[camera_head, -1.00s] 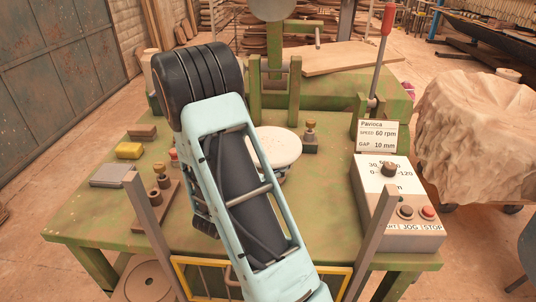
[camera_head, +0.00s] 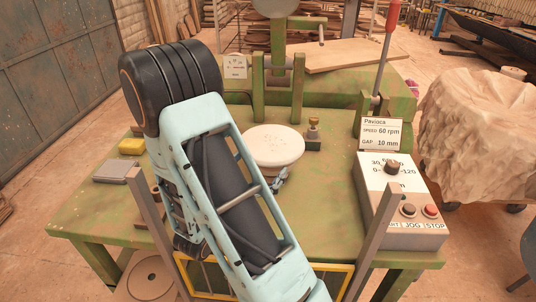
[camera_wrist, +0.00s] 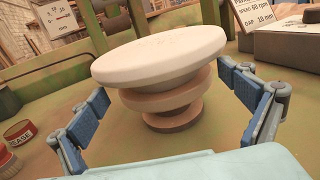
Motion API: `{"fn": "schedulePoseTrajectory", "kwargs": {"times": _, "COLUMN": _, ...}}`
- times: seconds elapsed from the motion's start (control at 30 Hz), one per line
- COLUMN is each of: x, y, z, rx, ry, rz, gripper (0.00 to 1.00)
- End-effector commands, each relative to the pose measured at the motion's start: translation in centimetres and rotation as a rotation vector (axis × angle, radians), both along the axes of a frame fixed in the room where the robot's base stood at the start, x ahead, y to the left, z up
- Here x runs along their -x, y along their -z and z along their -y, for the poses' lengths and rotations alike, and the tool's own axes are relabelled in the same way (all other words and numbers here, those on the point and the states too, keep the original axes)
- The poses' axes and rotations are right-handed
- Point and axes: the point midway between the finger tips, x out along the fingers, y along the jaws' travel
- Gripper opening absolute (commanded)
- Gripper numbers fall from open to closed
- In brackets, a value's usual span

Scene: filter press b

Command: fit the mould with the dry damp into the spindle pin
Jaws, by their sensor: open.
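A white round mould-like disc (camera_head: 273,143) stands on the green table right of my arm. In the wrist view the white disc (camera_wrist: 160,50) rests on top of narrower tan and brown round tiers (camera_wrist: 168,100). My gripper (camera_wrist: 163,85) is open, with one blue-padded finger on each side of these tiers, below the disc's rim. I see gaps between the fingers and the tiers, so it holds nothing. In the head view my arm hides most of the gripper; one finger shows below the disc. I cannot make out the spindle pin or any dampness.
A brass-topped piece (camera_head: 313,133) stands close right of the disc. A control box (camera_head: 400,205) and lever (camera_head: 382,60) are at the right. Green posts (camera_head: 277,90) rise behind.

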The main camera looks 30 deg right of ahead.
Motion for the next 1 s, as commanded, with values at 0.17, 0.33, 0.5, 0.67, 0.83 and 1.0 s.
{"fn": "schedulePoseTrajectory", "kwargs": {"times": 0.17, "x": 1.5, "y": -0.1, "z": -3.0, "rx": 0.001, "ry": -0.006, "rz": 0.003, "gripper": 0.99}}
{"fn": "schedulePoseTrajectory", "kwargs": {"times": 0.33, "x": 2.3, "y": -0.1, "z": -4.1, "rx": 0.0, "ry": -0.003, "rz": 0.001, "gripper": 0.99}}
{"fn": "schedulePoseTrajectory", "kwargs": {"times": 0.5, "x": 2.5, "y": -0.1, "z": -4.3, "rx": 0.001, "ry": -0.001, "rz": 0.002, "gripper": 0.99}}
{"fn": "schedulePoseTrajectory", "kwargs": {"times": 0.67, "x": 2.5, "y": -0.1, "z": -4.3, "rx": 0.0, "ry": -0.001, "rz": 0.001, "gripper": 0.99}}
{"fn": "schedulePoseTrajectory", "kwargs": {"times": 0.83, "x": 2.5, "y": -0.1, "z": -4.3, "rx": 0.0, "ry": -0.001, "rz": 0.001, "gripper": 0.99}}
{"fn": "schedulePoseTrajectory", "kwargs": {"times": 1.0, "x": 2.8, "y": -0.8, "z": -4.0, "rx": -0.004, "ry": 0.019, "rz": 0.014, "gripper": 0.99}}
